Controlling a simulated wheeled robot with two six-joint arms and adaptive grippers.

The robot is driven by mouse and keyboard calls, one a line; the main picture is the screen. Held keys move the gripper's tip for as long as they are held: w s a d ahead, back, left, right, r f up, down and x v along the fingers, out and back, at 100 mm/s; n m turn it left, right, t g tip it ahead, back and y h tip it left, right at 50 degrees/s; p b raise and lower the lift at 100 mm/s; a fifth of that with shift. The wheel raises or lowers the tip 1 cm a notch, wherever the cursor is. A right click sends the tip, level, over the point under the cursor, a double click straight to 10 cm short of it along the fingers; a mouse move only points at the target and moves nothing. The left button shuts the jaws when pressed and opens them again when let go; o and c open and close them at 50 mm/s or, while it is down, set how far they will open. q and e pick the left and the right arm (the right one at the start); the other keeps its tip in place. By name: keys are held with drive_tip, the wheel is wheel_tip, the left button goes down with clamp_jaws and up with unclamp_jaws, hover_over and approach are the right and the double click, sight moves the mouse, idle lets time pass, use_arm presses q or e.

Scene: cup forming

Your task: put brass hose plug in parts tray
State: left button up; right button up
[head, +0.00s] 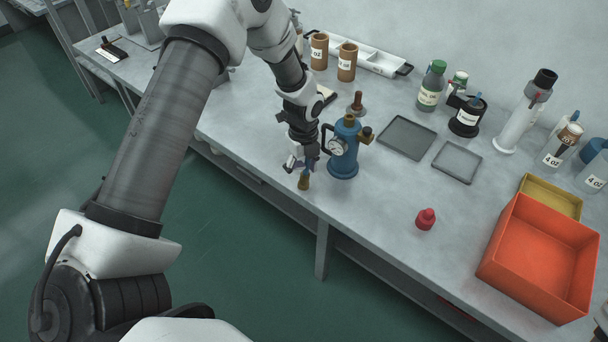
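The brass hose plug (304,183) is a small brass-coloured piece at the tips of my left gripper (303,168), near the front edge of the bench. The gripper points down and appears shut on the plug, just left of a blue pump-like canister. Its fingers are small and partly hidden. Two shallow grey trays lie flat and empty to the right, a larger one (387,146) and a smaller one (436,168). I cannot tell which is the parts tray.
The blue canister (343,161) with gauge and brass fittings stands close to my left gripper. A red knob-like piece (426,220), an orange bin (530,290) and a yellow tray (533,184) are at the right. Bottles (431,90) line the back.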

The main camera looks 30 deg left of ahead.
use_arm(q)
drive_tip(key=shift+s+d+r, duration=0.1)
drive_tip(key=shift+s+r, duration=0.25)
drive_tip(key=c, duration=0.8)
drive_tip(key=shift+w, duration=0.1)
clamp_jaws()
drive_tip(key=shift+w+f, duration=0.1)
drive_tip(key=shift+f, duration=0.05)
